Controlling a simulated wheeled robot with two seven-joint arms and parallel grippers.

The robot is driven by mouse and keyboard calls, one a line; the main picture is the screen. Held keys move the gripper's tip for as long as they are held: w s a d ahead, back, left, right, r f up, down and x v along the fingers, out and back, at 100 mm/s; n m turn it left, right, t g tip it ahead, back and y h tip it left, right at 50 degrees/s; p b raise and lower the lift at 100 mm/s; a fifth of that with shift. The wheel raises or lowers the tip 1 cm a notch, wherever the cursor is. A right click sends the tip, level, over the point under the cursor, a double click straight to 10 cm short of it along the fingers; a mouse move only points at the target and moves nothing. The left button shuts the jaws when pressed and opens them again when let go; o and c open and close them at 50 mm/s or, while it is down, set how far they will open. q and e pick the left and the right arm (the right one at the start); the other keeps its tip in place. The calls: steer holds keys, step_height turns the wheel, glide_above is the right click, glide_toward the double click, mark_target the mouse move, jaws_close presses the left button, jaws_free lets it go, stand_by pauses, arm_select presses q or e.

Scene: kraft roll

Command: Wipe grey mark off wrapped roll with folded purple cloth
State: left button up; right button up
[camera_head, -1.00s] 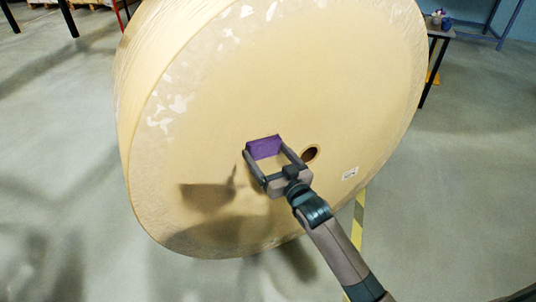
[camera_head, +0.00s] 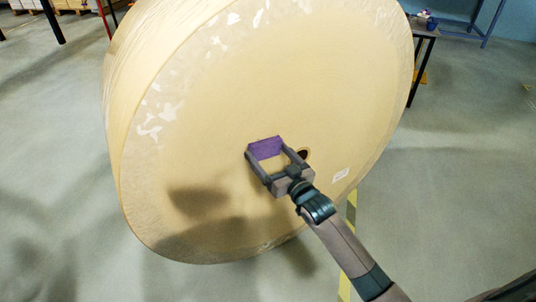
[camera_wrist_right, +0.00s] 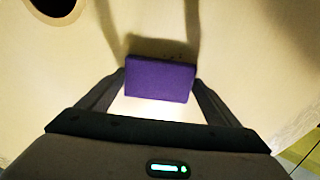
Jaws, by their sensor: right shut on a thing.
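The wrapped roll (camera_head: 225,100) is a large cream cylinder standing on its curved side, its flat face towards me. My right gripper (camera_head: 266,152) is shut on the folded purple cloth (camera_head: 266,147), just left of the dark core hole (camera_head: 303,154). In the right wrist view the cloth (camera_wrist_right: 160,79) is a flat purple block between the fingertips, at or very close to the roll face; contact is hard to tell. Faint dark specks show just above the cloth there, among finger shadows; I cannot tell if they are the grey mark. My left gripper is out of view.
A small white label (camera_head: 341,175) is on the roll face, right of the hole. A dark-legged table (camera_head: 424,32) with small items stands behind at the right. Yellow floor tape (camera_head: 351,215) runs beside the roll. The grey floor around is open.

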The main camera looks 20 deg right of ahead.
mark_target(277, 147)
steer(key=shift+d, duration=0.15)
steer(key=shift+w+d+r, duration=0.1)
steer(key=shift+w+d, duration=0.15)
steer(key=shift+d, duration=0.6)
steer(key=shift+w+d, duration=0.25)
steer(key=shift+d, duration=0.55)
steer(key=shift+p, duration=0.35)
steer(key=shift+p, duration=0.3)
steer(key=shift+s+a, duration=0.1)
steer(key=shift+a, duration=0.05)
steer(key=shift+s+a+p, duration=0.15)
steer(key=shift+a+p, duration=0.25)
steer(key=shift+a, duration=0.45)
steer(key=shift+s+a+p, duration=0.1)
steer(key=shift+a+p, duration=0.3)
steer(key=shift+a, duration=0.45)
steer(key=shift+a, duration=0.1)
